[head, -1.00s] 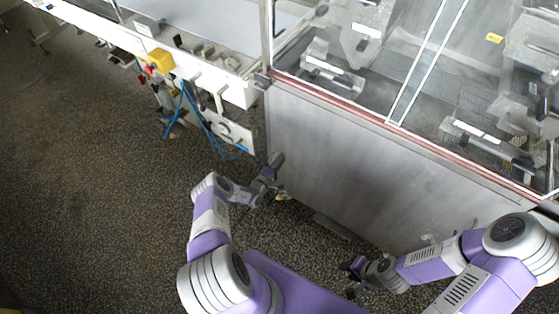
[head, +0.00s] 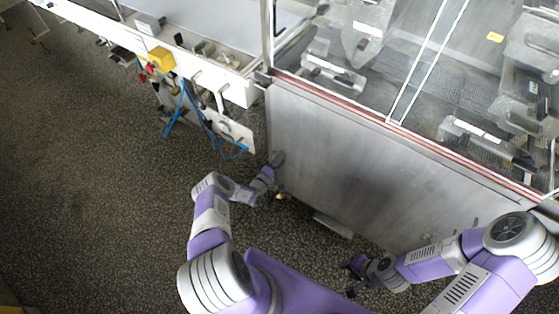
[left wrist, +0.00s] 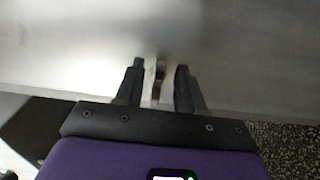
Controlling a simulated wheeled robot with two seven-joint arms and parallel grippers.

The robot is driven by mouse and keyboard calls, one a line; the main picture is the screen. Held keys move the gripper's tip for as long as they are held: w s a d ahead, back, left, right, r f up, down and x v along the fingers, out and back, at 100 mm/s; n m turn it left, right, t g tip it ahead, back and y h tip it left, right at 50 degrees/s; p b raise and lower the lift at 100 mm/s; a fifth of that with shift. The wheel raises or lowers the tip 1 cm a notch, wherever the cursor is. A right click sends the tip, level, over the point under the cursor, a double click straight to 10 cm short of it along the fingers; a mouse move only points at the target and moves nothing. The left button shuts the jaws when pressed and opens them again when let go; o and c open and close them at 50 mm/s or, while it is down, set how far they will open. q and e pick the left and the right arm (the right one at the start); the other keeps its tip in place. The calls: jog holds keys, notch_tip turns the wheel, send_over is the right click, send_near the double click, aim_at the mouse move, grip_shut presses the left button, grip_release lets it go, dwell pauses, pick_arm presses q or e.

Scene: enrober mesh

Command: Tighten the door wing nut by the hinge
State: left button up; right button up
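The grey metal door panel (head: 350,165) stands below the glazed part of the machine. My left gripper (head: 278,158) is at the panel's left side, low down, pointing at its face. In the left wrist view its two dark fingers (left wrist: 160,88) stand apart, in front of the panel (left wrist: 240,50). A small pale and dark piece, perhaps the wing nut (left wrist: 158,75), shows between them; I cannot tell if either finger touches it. The nut and hinge cannot be made out in the head view. My right gripper (head: 352,278) hangs low in front of the panel, its dark fingers apart and empty.
A white conveyor frame (head: 235,90) with a yellow box (head: 162,58) and blue cables (head: 183,100) stands left of the panel. A light ledge (head: 333,225) juts out at the panel's foot. The speckled floor (head: 90,180) at left is clear.

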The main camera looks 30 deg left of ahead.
pick_arm(q)
jog(key=s+p, duration=0.2)
jog(key=s, duration=0.5)
jog(key=shift+s+a+p, duration=0.25)
jog(key=shift+s+p, duration=0.05)
jog(key=shift+d, duration=0.1)
